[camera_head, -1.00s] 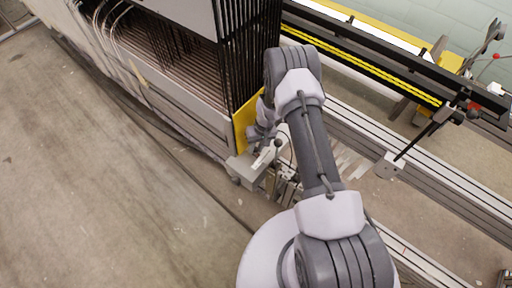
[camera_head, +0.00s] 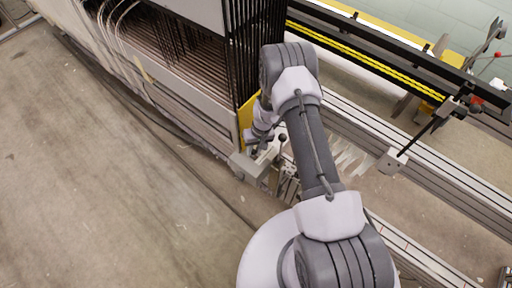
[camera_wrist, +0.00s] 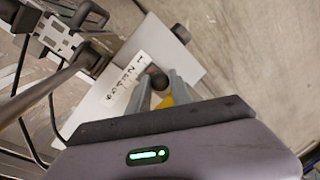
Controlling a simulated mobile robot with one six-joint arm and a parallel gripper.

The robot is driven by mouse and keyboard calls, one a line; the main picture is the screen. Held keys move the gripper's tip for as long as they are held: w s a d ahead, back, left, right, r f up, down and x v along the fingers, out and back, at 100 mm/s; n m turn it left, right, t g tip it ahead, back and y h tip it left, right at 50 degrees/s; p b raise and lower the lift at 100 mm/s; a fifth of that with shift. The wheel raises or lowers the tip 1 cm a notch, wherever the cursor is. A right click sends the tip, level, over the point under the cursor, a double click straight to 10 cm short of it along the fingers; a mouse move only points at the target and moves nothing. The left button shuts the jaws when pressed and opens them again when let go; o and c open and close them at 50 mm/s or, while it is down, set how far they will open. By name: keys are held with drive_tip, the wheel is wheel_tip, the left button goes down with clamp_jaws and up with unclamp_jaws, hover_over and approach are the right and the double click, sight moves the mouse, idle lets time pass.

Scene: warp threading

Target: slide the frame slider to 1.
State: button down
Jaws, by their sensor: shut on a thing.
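The frame slider's pale plate (camera_wrist: 112,88) carries a printed number scale, with 1 at its upper end in the wrist view. A dark round knob (camera_wrist: 158,80) stands beside the scale, near its low-number end; its exact setting cannot be read. My gripper (camera_wrist: 160,84) has its two grey fingers on either side of this knob, shut on it. In the head view my gripper (camera_head: 262,143) is at the pale grey slider box (camera_head: 247,166), at the machine's near corner. The contact itself is hidden there by the wrist.
A second dark ball (camera_wrist: 181,33) shows beyond the plate in the wrist view. A yellow panel (camera_head: 245,116) and the black upright bars (camera_head: 252,50) stand close behind my wrist. Metal rails (camera_head: 440,170) run to the right. The floor (camera_head: 110,190) at left is open.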

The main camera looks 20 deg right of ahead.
drive_tip(key=shift+s+a, duration=0.15)
drive_tip(key=c, duration=1.6)
unclamp_jaws()
drive_tip(key=o, duration=0.4)
drive_tip(key=shift+a, duration=0.15)
drive_tip(key=d+r+p, duration=0.1)
drive_tip(key=r, duration=0.4)
drive_tip(key=d+r+p, duration=0.1)
drive_tip(key=r+p, duration=0.1)
drive_tip(key=r, duration=0.4)
drive_tip(key=d+r+p, duration=0.1)
drive_tip(key=r+p, duration=0.1)
drive_tip(key=r, duration=0.4)
drive_tip(key=shift+d, duration=0.25)
